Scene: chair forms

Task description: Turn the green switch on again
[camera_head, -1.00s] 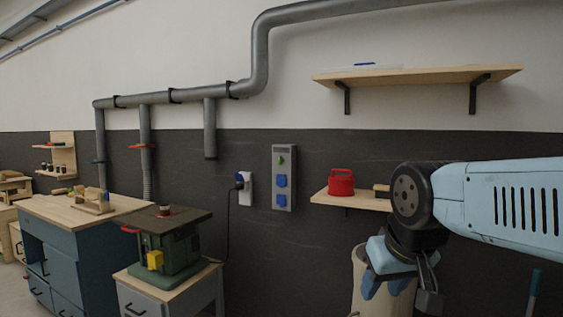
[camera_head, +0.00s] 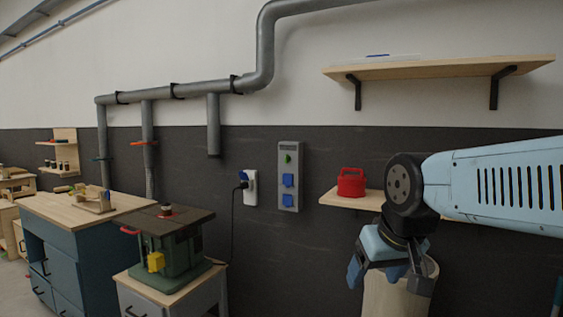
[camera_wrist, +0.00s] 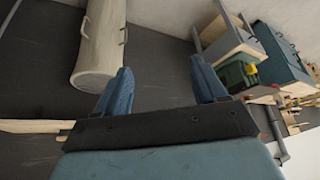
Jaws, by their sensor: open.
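The green switch (camera_head: 288,158) is a small green knob near the top of a grey wall panel (camera_head: 289,200). Two blue socket covers (camera_head: 288,180) sit below it on the same panel. My gripper (camera_head: 372,285) is to the right of the panel and lower, apart from it, pointing down in front of a pale cylinder. In the wrist view my gripper (camera_wrist: 160,85) shows two blue fingers spread wide with nothing between them. The switch cannot be made out in the wrist view.
A shelf with a red container (camera_head: 351,183) is right of the panel. A white socket with a plug (camera_head: 250,188) is left of it. The pale cylinder (camera_head: 385,300) stands below the shelf. A green machine (camera_head: 165,240) stands on a cabinet at left. Wall before the panel is clear.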

